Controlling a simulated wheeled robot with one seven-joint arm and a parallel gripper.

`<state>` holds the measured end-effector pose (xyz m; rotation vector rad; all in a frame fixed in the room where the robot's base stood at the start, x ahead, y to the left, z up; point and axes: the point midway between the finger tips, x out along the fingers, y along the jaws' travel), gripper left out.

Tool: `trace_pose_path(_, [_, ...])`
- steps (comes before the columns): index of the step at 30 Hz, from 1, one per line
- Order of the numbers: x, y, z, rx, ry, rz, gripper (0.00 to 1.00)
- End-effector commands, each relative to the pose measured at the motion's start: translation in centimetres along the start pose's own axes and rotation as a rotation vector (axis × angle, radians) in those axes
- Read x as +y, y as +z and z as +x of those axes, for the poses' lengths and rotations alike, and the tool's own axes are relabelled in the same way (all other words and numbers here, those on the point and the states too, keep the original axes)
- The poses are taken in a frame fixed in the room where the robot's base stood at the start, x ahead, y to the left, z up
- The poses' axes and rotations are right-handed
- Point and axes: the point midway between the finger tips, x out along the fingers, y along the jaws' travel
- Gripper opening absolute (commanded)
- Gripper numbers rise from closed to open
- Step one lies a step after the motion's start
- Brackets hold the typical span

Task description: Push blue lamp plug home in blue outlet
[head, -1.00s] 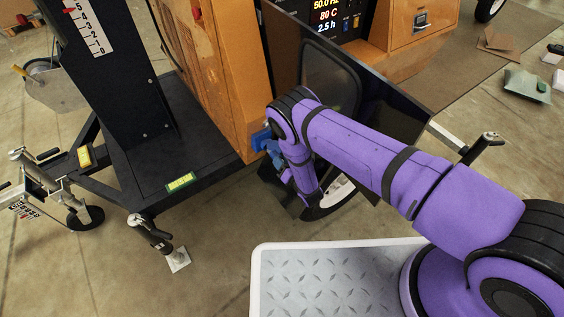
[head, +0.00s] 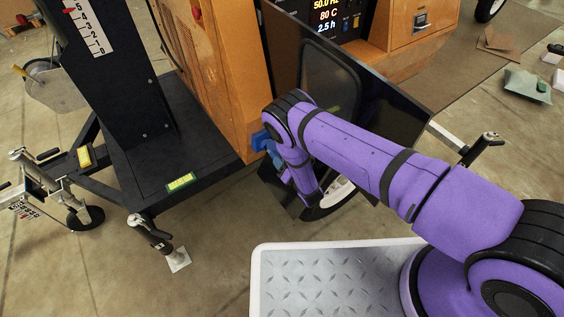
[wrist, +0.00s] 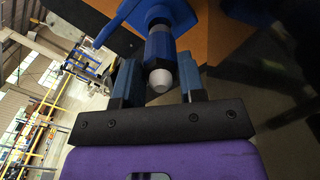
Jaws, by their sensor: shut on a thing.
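The blue lamp plug (wrist: 159,50) is a ribbed blue body with a pale grey rear end, in the wrist view. My gripper (wrist: 158,75) is shut on it, with a dark-blue finger on each side. The plug's front end is at the blue outlet (wrist: 183,13), with a grey collar between them. I cannot tell how deep the plug sits. In the head view the blue outlet (head: 262,140) shows on the lower side of the orange cabinet. There my arm's wrist hides most of the gripper and the plug.
The orange cabinet (head: 222,75) has a dark open panel (head: 385,100) beside my arm. The black mast base (head: 150,165) stands left of the outlet, with an outrigger leg (head: 150,232) in front. Bare floor (head: 215,245) lies between that leg and my platform.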

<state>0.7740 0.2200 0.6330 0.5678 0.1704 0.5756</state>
Motion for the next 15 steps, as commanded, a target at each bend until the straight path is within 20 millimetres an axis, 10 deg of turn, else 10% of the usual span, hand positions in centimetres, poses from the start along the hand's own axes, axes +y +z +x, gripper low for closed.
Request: trace_pose_path(15, [0.04,-0.01,0.84,-0.001,0.001,0.001,0.04])
